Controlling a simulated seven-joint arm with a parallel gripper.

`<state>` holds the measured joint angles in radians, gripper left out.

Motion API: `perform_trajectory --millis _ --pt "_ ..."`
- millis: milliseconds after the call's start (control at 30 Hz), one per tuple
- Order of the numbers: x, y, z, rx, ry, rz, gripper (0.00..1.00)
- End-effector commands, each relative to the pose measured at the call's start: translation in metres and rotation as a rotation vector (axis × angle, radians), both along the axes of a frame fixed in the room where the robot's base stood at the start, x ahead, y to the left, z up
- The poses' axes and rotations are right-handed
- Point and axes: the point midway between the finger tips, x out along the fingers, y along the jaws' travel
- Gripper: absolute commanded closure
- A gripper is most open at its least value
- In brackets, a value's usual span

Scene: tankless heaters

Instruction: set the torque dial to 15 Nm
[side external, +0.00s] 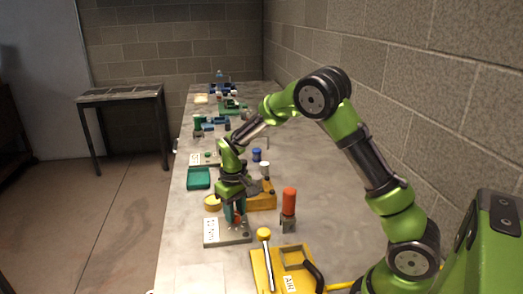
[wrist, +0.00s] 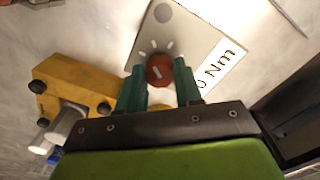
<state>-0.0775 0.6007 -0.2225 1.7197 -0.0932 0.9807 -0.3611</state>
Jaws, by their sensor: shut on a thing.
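The torque dial (wrist: 160,70) is a red knob with a pale pointer line, standing on a grey plate (wrist: 182,28) with short white tick marks around it. A white label (wrist: 222,68) on the plate shows "Nm", and its other text is partly hidden by a finger. In the side external view the plate (side external: 240,238) lies on the bench with its label (side external: 211,230) to the left. My gripper (wrist: 157,76) is shut on the dial, one teal finger on each side. In the side view my gripper (side external: 235,216) points down over the plate. Which value the pointer marks cannot be read.
A yellow block (wrist: 65,88) with black knobs stands close left in the wrist view. In the side view, an orange cylinder (side external: 289,202) stands right of the plate, a yellow fixture (side external: 262,268) in front, and a green tray (side external: 198,178) behind. The bench right of these is mostly clear.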

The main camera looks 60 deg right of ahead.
Motion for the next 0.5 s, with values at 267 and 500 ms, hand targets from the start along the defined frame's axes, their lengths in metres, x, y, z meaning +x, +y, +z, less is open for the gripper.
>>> perform_trajectory --millis 267,500 --pt "0.0006 0.0012 0.0014 0.001 -0.001 -0.264 0.96" --pt "0.0009 0.0017 0.0016 0.002 -0.001 -0.492 0.96"
